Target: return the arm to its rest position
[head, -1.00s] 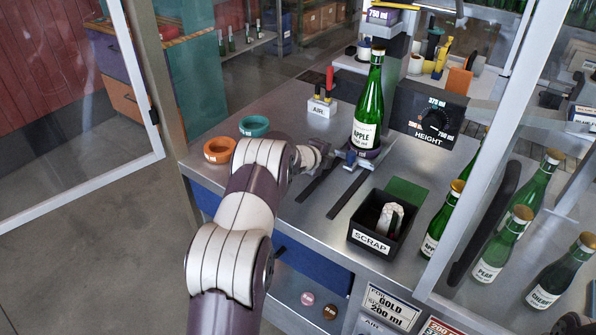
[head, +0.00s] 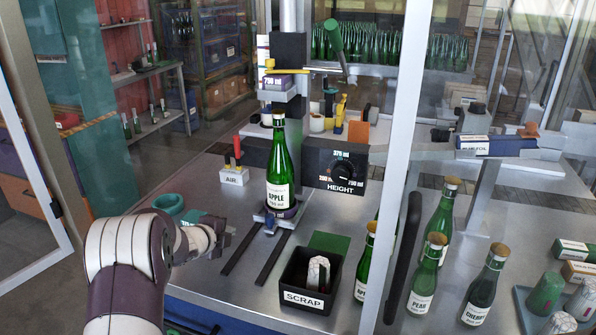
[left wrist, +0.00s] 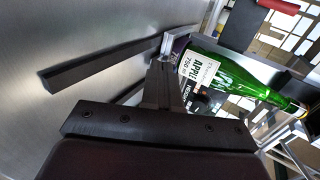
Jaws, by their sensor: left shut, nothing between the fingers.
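My left arm comes in from the lower left in the head view. Its gripper (head: 226,233) is over the steel bench, to the left of the green apple bottle (head: 280,170), and apart from it. In the left wrist view the gripper (left wrist: 163,75) is shut and empty, with the apple bottle (left wrist: 225,70) beyond its fingertips. The bottle stands upright on a round holder (head: 277,212) at the end of two dark rails. My right gripper is in neither view.
A black scrap bin (head: 306,298) stands at the bench front with pale waste inside. A height dial box (head: 335,165) and an air valve block (head: 234,176) flank the bottle. A teal ring (head: 168,203) lies near the arm.

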